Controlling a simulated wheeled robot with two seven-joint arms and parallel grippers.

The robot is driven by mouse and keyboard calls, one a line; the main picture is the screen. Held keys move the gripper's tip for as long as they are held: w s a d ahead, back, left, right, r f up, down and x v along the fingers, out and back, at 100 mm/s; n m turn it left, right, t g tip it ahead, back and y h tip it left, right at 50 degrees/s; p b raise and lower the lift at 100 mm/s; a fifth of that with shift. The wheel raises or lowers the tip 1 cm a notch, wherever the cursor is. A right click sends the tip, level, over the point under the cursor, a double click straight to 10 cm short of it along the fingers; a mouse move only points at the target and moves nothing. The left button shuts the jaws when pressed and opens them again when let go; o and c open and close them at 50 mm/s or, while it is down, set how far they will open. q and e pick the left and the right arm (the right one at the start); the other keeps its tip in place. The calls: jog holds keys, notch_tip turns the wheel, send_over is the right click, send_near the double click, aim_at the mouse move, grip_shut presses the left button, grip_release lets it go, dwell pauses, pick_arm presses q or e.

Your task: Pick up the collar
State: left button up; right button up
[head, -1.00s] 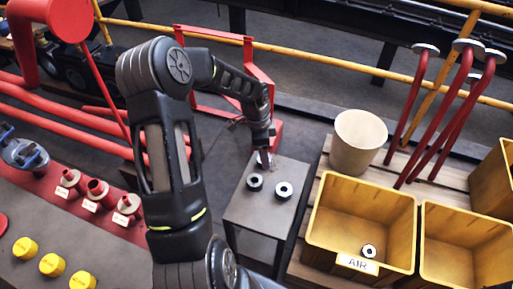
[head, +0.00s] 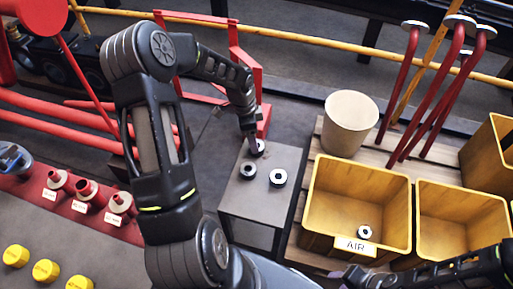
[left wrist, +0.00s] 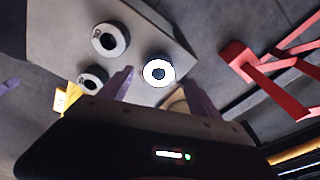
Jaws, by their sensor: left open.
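Three collars, dark rings with pale faces, are on the small grey stand: a left one (head: 247,169), a right one (head: 278,178) and a far one (head: 259,148) partly hidden by my left gripper (head: 254,143). In the left wrist view, one collar (left wrist: 158,72) appears between the purple fingertips of my open left gripper (left wrist: 157,82), with nothing clamped. Two other collars, an upper one (left wrist: 110,40) and a lower one (left wrist: 92,80), lie to its left. A fourth collar (head: 365,232) lies in the yellow AIR bin. My right gripper's fingers do not show.
The grey stand (head: 262,200) is beside the yellow AIR bin (head: 318,205). A cream bucket (head: 352,125) and upright red rods (head: 440,95) are behind the bins. A red frame (head: 262,85) stands behind the stand. My right arm crosses the bottom right.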

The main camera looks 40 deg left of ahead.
pick_arm(q)
jog(key=f, duration=0.3)
jog(key=d+f, duration=0.1)
jog(key=f, duration=0.1)
jog(key=shift+w+f+b, duration=0.1)
jog(key=shift+w+b, duration=0.15)
jog(key=shift+b, duration=0.15)
jog(key=shift+a, duration=0.1)
grip_shut()
dwell(0.8)
